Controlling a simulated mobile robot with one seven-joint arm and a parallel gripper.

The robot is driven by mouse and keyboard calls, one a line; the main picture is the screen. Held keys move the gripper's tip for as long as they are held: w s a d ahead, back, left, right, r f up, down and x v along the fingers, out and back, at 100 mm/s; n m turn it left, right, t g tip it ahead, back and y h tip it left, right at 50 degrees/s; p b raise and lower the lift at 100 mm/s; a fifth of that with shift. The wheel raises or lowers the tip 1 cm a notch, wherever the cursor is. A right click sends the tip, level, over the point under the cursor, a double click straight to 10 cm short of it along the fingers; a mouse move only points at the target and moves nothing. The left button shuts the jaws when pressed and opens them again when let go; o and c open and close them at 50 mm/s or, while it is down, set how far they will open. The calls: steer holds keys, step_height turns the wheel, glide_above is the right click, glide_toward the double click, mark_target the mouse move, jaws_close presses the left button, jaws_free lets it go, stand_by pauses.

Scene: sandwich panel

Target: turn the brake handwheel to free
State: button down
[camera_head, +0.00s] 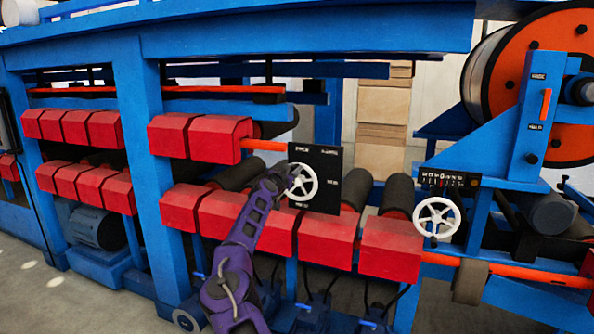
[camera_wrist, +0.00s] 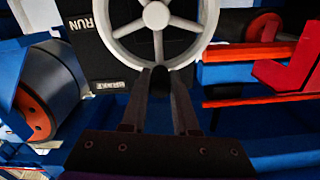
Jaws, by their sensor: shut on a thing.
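A white spoked handwheel (camera_head: 302,182) is mounted on a black square panel (camera_head: 328,198) with small white labels. In the wrist view the wheel (camera_wrist: 156,18) fills the top middle, partly cut off by the frame. Labels "RUN" and what looks like "BRAKE" show on the panel (camera_wrist: 108,60) there. My gripper (camera_head: 286,184) is at the wheel's left side in the head view. The small labels in the head view are too blurred to read.
A second white handwheel (camera_head: 436,217) stands to the right under a small black scale (camera_head: 449,180). Red blocks (camera_head: 328,238) and dark rollers line the blue frame (camera_head: 145,130) below and beside the panel. A large orange-sided reel (camera_head: 535,75) is at the right.

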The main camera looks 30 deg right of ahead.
steer(key=shift+w+a, duration=0.1)
steer(key=shift+a, duration=0.05)
stand_by(0.3)
steer(key=c, duration=0.7)
jaws_free()
steer(key=v, duration=1.7)
steer(key=shift+a, duration=0.1)
